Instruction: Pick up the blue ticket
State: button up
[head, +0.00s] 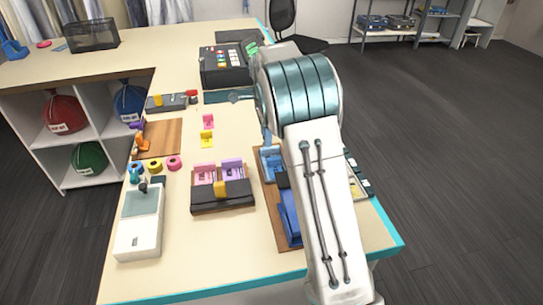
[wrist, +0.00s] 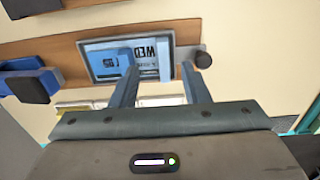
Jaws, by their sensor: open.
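A light blue ticket (wrist: 103,60) with dark printing, partly legible as "WED", lies in a dark frame on a brown wooden board in the wrist view. In the head view a light blue piece (head: 270,163) shows on the brown board, partly covered by my arm; I cannot tell if it is the same ticket. My gripper (wrist: 158,60) is open, its two blue-grey fingers reaching over the ticket's middle and right part in the wrist view. Nothing is seen held between them. I cannot tell whether the fingertips touch the ticket. My arm hides the gripper in the head view.
A grey bar with a black knob (wrist: 202,60) lies right of the ticket. A dark tray (head: 222,204) holds pink and purple tickets.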

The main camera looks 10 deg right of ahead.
jog(key=f, duration=0.3)
jog(key=f+p, duration=0.1)
jog(key=f, duration=0.1)
jog(key=shift+w, duration=0.25)
grip_shut()
